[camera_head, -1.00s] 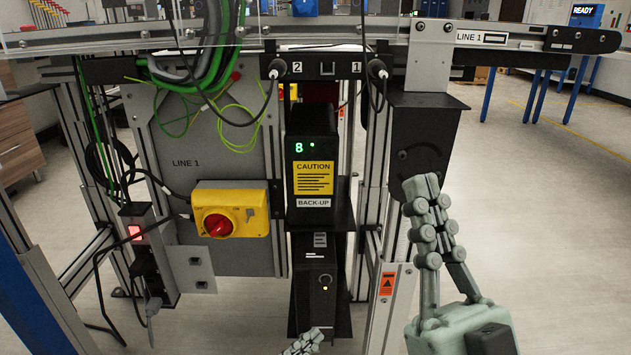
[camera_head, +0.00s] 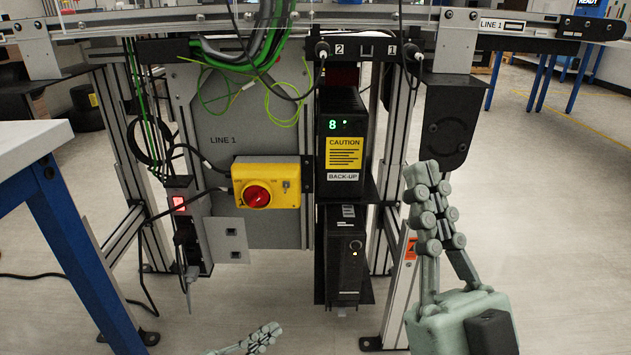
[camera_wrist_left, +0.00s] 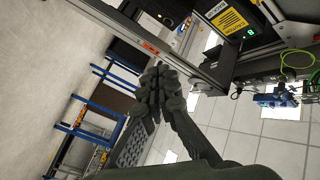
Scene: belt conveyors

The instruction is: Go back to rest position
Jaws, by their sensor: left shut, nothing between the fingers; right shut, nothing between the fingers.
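My right gripper (camera_head: 432,172) is at the right in the head view, pointing up, its fingers shut with nothing between them. It stands in front of the floor and the conveyor frame's right leg. My left gripper (camera_head: 276,330) shows only its fingertips at the bottom edge of the head view. In the left wrist view the left gripper's fingers (camera_wrist_left: 160,75) meet at their tips, shut and empty. The rest of the left arm is out of the head view.
The LINE 1 conveyor frame is ahead, with a grey panel (camera_head: 225,150), a yellow box with red switch (camera_head: 266,183), and a black back-up unit (camera_head: 342,125). A blue-legged table (camera_head: 75,255) stands close at left. The floor (camera_head: 540,230) at right is clear.

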